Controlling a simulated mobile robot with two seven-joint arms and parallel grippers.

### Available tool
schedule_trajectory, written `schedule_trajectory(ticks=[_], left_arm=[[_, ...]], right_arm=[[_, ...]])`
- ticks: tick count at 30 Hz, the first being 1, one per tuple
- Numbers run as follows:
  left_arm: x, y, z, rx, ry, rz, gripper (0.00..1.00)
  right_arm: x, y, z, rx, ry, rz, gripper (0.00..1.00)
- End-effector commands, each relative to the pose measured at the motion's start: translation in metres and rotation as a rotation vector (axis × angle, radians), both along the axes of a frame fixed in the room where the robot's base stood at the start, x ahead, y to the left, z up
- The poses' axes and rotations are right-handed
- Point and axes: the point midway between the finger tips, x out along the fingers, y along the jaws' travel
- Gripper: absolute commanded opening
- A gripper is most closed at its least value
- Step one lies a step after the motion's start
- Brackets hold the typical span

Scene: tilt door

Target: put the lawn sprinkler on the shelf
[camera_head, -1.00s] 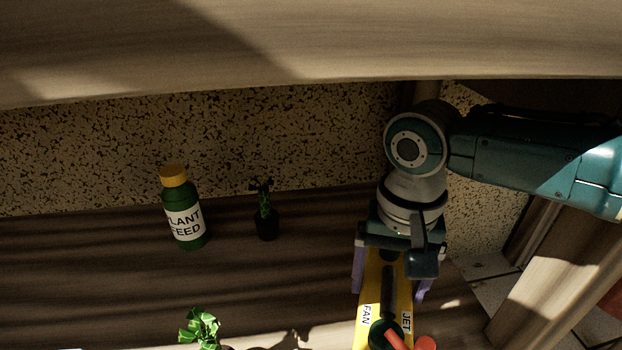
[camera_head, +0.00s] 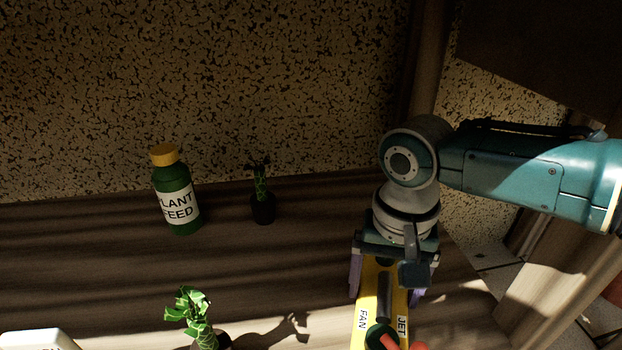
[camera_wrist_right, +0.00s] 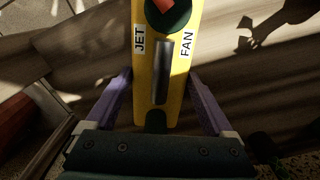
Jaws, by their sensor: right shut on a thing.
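The lawn sprinkler is a long yellow body (camera_head: 368,304) with "FAN" and "JET" labels, a dark grey bar and a green hub with red arms. It also shows in the right wrist view (camera_wrist_right: 146,90), running up between the fingers. My right gripper (camera_head: 384,290) has purple fingers shut on the sprinkler's sides. In the right wrist view the gripper (camera_wrist_right: 158,100) straddles the body near its end. The sprinkler is over the right part of the wooden shelf (camera_head: 110,265); whether it touches the board, I cannot tell. Its near end is cut off in the head view. My left gripper is not in view.
A green plant feed bottle (camera_head: 178,198) and a small dark potted plant (camera_head: 262,205) stand at the shelf's back. Another leafy plant (camera_head: 195,315) and a white object (camera_head: 38,340) are at the front left. The shelf's middle is clear. A speckled wall (camera_head: 200,80) closes the back.

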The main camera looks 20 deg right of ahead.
Motion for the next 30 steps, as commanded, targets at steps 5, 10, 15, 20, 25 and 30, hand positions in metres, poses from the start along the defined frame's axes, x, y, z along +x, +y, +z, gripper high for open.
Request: schedule_trajectory(ticks=[5, 10, 15, 20, 25, 30], left_arm=[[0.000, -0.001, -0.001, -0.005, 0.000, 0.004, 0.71], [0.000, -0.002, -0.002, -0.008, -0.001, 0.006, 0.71], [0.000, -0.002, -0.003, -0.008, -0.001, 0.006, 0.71], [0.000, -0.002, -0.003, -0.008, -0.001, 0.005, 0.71], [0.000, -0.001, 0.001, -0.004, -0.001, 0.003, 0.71], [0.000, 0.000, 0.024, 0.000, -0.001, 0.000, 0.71]], right_arm=[[0.000, 0.000, -0.001, 0.000, -0.001, 0.000, 0.00], [0.000, 0.000, -0.004, 0.000, -0.001, 0.000, 0.00], [0.001, 0.000, -0.005, 0.000, -0.001, 0.000, 0.94], [0.000, 0.000, -0.005, -0.001, -0.001, 0.000, 1.00], [0.000, 0.000, -0.002, 0.000, 0.000, 0.000, 1.00], [0.000, 0.000, 0.027, 0.000, -0.001, 0.000, 1.00]])
